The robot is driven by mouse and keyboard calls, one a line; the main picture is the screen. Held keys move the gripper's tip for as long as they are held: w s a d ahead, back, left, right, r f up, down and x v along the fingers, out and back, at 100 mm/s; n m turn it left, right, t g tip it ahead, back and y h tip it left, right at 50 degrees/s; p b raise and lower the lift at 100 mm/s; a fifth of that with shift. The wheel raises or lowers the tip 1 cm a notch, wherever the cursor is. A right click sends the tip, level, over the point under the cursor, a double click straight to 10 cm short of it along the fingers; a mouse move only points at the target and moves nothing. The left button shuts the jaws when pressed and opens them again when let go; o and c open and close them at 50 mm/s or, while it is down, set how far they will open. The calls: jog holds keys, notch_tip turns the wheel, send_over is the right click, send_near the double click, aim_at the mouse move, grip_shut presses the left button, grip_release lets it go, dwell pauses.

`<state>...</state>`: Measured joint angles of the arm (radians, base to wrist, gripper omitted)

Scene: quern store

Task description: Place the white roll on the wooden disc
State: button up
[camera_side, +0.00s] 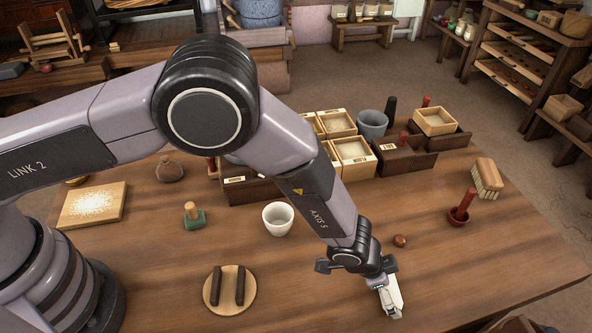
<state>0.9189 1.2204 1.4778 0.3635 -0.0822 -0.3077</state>
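The wooden disc (246,291) lies flat on the table at the lower left of centre. Two dark bars (216,286) lie side by side on it, with bare wood around them. My gripper (383,286) points down at the lower right of centre, well to the right of the disc. A small white elongated piece (395,297) shows right at its fingertips; it looks like the white roll. The fingers partly cover it, so I cannot tell whether they grip it or are only beside it, or whether it touches the table.
A white cup (278,219) stands between the disc and my arm. A green-based stamp (194,216) is behind the disc. A brown ball (400,241), red-handled tool (462,208) and brush (487,179) are at right. Boxes (353,152) stand behind. The table between disc and gripper is clear.

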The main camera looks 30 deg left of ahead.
jog(key=c, duration=0.4)
jog(key=shift+r, duration=0.15)
jog(key=shift+r, duration=0.45)
jog(key=s+a+r, duration=0.8)
jog(key=a+r, duration=0.3)
jog(key=r, duration=0.1)
jog(key=m+g, duration=0.8)
jog(key=m, duration=0.8)
send_over(229, 288)
jog(key=shift+y, duration=0.4)
notch_tip(229, 288, down, 8)
jog(key=shift+f, duration=0.1)
